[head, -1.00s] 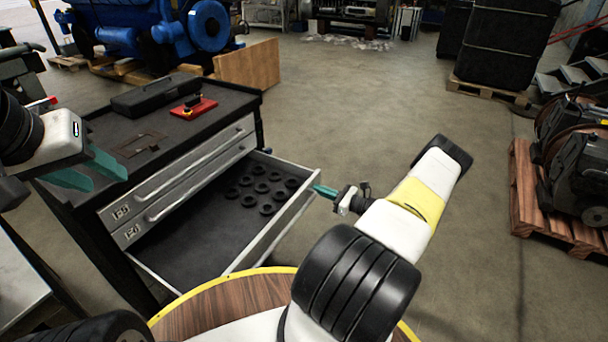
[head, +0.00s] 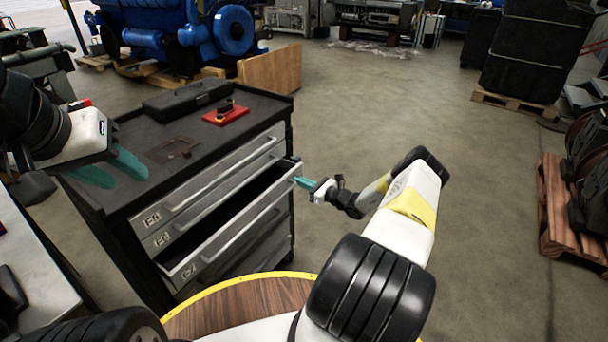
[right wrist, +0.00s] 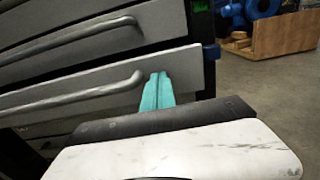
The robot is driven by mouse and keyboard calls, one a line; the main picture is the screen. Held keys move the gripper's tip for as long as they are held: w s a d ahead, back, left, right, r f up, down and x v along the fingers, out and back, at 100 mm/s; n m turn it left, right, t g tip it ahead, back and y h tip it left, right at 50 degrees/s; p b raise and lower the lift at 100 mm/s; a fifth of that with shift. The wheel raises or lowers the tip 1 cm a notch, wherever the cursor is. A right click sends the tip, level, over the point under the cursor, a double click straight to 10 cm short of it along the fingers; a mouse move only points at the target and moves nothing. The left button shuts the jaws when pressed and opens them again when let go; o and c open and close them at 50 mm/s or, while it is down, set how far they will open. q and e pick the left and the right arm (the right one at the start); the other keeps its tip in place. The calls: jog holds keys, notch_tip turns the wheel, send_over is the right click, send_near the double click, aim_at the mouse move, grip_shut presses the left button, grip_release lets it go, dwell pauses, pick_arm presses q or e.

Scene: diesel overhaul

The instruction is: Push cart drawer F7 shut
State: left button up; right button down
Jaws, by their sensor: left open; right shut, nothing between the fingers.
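Drawer F7 (head: 232,238) is the lowest of the three labelled drawers on the dark tool cart (head: 130,228).
A black case (head: 187,97) and a red tray (head: 226,114) with a dark part lie on the cart top. A wood-topped round surface with a yellow rim (head: 240,300) is in front. Pallets (head: 565,215) stand at the right; the floor between is clear.

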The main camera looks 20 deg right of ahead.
aim_at(282, 175)
jog(key=x, duration=0.8)
jog(key=shift+w+a, duration=0.25)
jog(key=shift+w+r, duration=0.1)
jog(key=shift+w+a+r, duration=0.1)
